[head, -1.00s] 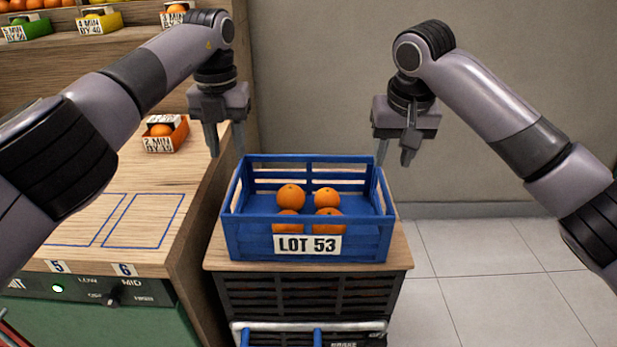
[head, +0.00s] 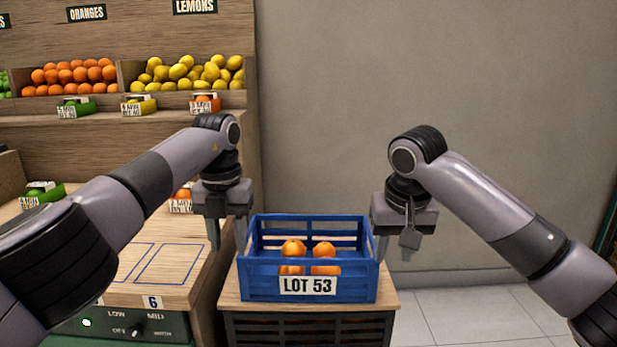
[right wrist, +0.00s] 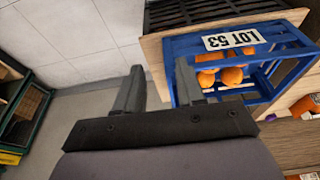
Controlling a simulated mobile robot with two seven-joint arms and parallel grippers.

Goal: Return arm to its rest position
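My left gripper (head: 227,240) points down just left of the blue crate, its two fingers apart with nothing between them. My right gripper (head: 394,250) points down just right of the crate. In the right wrist view its fingers (right wrist: 159,88) are apart and the gap is empty. The blue crate (head: 310,267), labelled LOT 53, holds several oranges (head: 323,250) and stands on a wooden-topped stand (head: 240,302). The crate also shows in the right wrist view (right wrist: 182,48), beside the fingers. Both arms are bent at the elbow, one on each side of the crate.
A wooden counter (head: 195,260) with blue outlined rectangles and a control panel (head: 170,325) stands on the left. Shelves behind it hold oranges (head: 70,72), lemons (head: 185,72) and small labelled trays. Floor (head: 470,315) and wall at the right are clear.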

